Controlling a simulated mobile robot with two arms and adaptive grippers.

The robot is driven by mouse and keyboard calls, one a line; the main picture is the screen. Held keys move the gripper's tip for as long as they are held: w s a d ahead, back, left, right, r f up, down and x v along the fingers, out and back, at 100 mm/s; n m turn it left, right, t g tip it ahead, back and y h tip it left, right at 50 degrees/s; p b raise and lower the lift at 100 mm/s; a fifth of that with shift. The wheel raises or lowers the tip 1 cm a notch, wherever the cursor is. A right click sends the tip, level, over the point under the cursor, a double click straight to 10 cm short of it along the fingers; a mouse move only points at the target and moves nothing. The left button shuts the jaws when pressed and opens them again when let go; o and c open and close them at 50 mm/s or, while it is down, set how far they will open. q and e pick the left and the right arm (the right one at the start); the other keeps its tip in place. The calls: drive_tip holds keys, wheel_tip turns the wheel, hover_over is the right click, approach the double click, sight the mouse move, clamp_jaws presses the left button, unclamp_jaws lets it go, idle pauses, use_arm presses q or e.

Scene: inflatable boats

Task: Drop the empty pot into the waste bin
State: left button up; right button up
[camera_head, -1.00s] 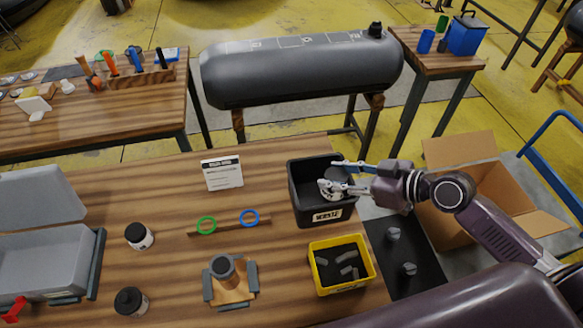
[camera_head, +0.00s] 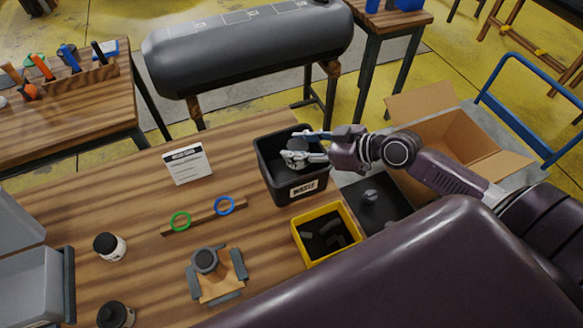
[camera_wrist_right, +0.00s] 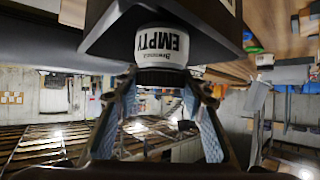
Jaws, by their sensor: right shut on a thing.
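The waste bin (camera_head: 270,182) is a black open box with a WASTE label, standing near the far right edge of the wooden table. My right gripper (camera_head: 303,148) reaches in from the right and is over the bin's opening. It is shut on the empty pot (camera_wrist_right: 162,46), whose white label reads EMPTY and appears upside down in the right wrist view. The two fingers (camera_wrist_right: 160,100) are on either side of the pot. In the head view the pot (camera_head: 298,145) shows only partly, as a dark round top between the fingers. My left gripper is not in view.
A yellow bin (camera_head: 298,238) with grey pieces stands just in front of the waste bin. A dark mat (camera_head: 392,207) lies to its right. Two dark-lidded pots (camera_head: 109,247) (camera_head: 115,315) stand at the left. A sign card (camera_head: 187,165) stands left of the bin. An open carton (camera_head: 465,140) is beyond.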

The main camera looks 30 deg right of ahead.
drive_tip(key=o, duration=1.2)
drive_tip(key=shift+o, duration=0.2)
drive_tip(key=shift+s+d+r, duration=0.25)
drive_tip(key=shift+s+d, duration=0.1)
drive_tip(key=shift+s, duration=0.05)
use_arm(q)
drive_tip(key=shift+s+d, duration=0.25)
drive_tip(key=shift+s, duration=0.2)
use_arm(e)
drive_tip(key=v, duration=1.1)
